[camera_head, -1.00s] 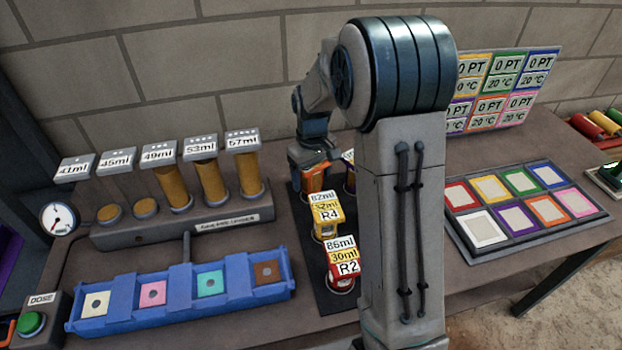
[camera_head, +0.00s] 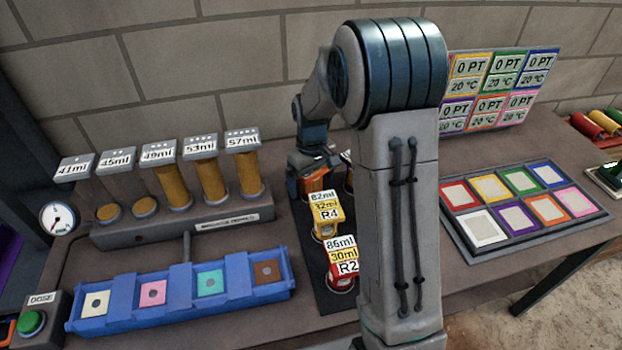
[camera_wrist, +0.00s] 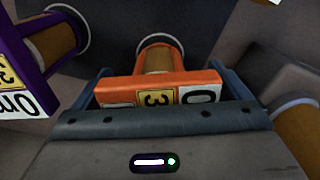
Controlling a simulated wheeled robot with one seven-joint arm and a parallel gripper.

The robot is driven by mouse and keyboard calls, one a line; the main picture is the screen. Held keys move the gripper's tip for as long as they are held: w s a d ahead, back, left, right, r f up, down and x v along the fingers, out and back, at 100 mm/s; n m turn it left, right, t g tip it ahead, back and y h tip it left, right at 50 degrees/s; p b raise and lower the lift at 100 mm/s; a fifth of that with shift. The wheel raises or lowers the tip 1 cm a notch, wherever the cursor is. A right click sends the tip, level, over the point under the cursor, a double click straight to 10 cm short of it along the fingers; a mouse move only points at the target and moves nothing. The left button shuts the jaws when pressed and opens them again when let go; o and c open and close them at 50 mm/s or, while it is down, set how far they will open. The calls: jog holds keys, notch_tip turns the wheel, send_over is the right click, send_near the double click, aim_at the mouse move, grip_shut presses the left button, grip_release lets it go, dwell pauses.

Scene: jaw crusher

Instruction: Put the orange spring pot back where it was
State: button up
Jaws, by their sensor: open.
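The orange spring pot (camera_wrist: 160,88) is in the wrist view, its flat numbered tag lying between the two fingers of my open gripper (camera_wrist: 165,80). Its amber body and round base stand beyond the tag. I cannot tell whether the fingers touch the tag. In the head view my gripper (camera_head: 310,162) is at the far end of the dark pot mat (camera_head: 318,285), and only a little of the orange pot (camera_head: 314,184) shows beneath it.
A purple pot (camera_wrist: 18,70) stands close at the left in the wrist view. A yellow pot (camera_head: 326,212) and red pot (camera_head: 341,262) stand nearer on the mat. A tray of coloured squares (camera_head: 480,232) lies right, a blue rack (camera_head: 125,320) left.

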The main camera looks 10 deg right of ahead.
notch_tip(320, 180, up, 11)
jog(key=shift+f, duration=0.1)
jog(key=shift+s+r, duration=0.1)
jog(key=shift+r, duration=0.6)
jog(key=s+m+t, duration=0.1)
jog(key=s, duration=0.6)
jog(key=s+r+m+t, duration=0.1)
jog(key=s+m, duration=0.1)
jog(key=s, duration=0.6)
jog(key=s+m, duration=0.1)
jog(key=s, duration=0.6)
jog(key=shift+s+r+t, duration=0.15)
jog(key=shift+s+t, duration=0.2)
jog(key=shift+t, duration=0.05)
jog(key=shift+s+a+f+m, duration=0.1)
jog(key=shift+s+f+m, duration=0.2)
jog(key=shift+s, duration=0.15)
